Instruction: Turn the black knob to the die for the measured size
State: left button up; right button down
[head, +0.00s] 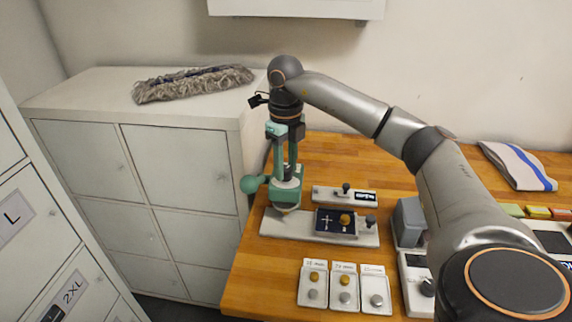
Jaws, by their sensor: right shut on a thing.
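A teal press (284,192) with a round teal ball (250,184) on its left side stands on a pale base plate (278,226) at the left of the wooden table. My right gripper (286,168) points straight down over the press. Its teal fingers are shut on the black knob (287,173) on top of the press, and they partly hide it. Any die marks around the knob are too small to read. A dark gauge panel (328,222) with a brass button (345,219) lies on the base plate, beside a dark round knob (371,221). My left gripper is not in view.
Three labelled cards (344,289) with brass and grey buttons lie in front. A grey box (408,222) is to the right. White lockers (180,170) border the table's left, a striped cloth (518,165) lies far right.

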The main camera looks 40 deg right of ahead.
jog(key=shift+m, duration=1)
jog(key=c, duration=0.5)
grip_release()
jog(key=shift+r, duration=0.1)
notch_tip(320, 180, up, 12)
jog(key=shift+r, duration=0.15)
dwell(0.7)
